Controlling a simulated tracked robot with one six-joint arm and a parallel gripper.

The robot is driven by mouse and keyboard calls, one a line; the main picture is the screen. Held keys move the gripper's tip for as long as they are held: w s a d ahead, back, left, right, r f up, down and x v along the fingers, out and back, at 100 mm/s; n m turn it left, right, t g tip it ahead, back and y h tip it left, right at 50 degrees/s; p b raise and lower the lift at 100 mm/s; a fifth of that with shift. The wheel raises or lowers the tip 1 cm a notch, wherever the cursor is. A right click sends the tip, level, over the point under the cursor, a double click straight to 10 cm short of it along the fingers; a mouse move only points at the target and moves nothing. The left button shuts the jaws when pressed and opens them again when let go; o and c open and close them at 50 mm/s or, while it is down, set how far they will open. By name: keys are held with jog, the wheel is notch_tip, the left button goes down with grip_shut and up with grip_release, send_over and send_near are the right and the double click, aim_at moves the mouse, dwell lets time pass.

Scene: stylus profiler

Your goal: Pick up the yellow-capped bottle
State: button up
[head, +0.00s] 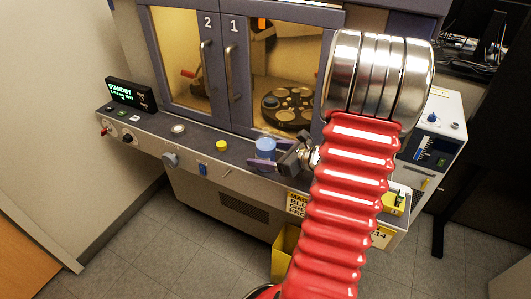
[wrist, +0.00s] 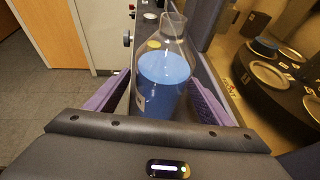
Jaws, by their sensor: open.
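A clear bottle with blue liquid (wrist: 165,85) stands upright in the wrist view, between the two purple fingers of my gripper (wrist: 155,95). Its glass neck is at the top and I see no yellow cap on it. In the head view the blue bottle (head: 265,146) stands on the machine's front ledge, with my gripper (head: 262,152) around it. The fingers are open, and I cannot tell whether either touches the glass. A small yellow round thing (head: 221,145) sits on the ledge left of the bottle; whether it is a cap or a knob is unclear.
The grey ledge (head: 150,135) carries several knobs and a green-lit display (head: 130,93). Behind it are the cabinet doors (head: 210,60) and a dark round carousel (head: 290,105). A yellow bin (head: 284,252) stands on the floor below. The floor at left is clear.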

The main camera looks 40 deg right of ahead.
jog(key=c, duration=1.7)
